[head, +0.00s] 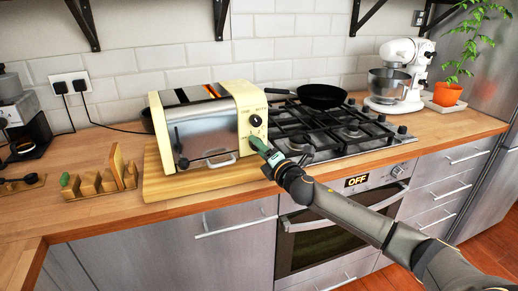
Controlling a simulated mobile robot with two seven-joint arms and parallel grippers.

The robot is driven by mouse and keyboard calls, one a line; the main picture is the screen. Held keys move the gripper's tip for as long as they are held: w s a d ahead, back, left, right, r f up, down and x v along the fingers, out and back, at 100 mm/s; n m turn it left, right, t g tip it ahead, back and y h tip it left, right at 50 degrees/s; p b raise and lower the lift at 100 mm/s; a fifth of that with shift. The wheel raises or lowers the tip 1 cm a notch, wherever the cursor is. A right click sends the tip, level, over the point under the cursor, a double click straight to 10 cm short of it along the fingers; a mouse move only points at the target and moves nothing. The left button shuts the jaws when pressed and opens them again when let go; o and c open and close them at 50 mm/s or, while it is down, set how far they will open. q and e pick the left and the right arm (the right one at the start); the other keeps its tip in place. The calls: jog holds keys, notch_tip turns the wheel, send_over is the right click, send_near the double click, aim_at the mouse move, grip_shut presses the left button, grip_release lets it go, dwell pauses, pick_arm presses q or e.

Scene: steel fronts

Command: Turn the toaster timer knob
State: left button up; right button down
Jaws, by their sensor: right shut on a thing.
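The cream toaster oven (207,121) stands on a wooden board on the counter, with its glass door shut. Its right front panel carries a black upper knob (256,121). My right gripper (259,144) reaches in from the lower right, its green fingertips at the panel just below that knob. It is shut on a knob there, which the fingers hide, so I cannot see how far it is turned. My left gripper is not in view.
A wooden rack (100,184) stands left of the toaster. To the right are the gas hob (345,131) with a black pan (321,95), a white stand mixer (398,75) and a potted plant (447,95). The oven (318,235) is below the hob.

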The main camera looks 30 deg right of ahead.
jog(key=m, duration=0.3)
jog(key=shift+m, duration=0.3)
jog(key=shift+m+h, duration=0.4)
jog(key=shift+m, duration=1.6)
jog(key=shift+c, duration=1.8)
grip_release()
jog(key=s+a, duration=0.1)
jog(key=s, duration=1.1)
jog(key=shift+s+f+b, duration=0.2)
jog(key=shift+f+b, duration=0.1)
jog(key=shift+f, duration=0.05)
jog(key=shift+a, duration=0.15)
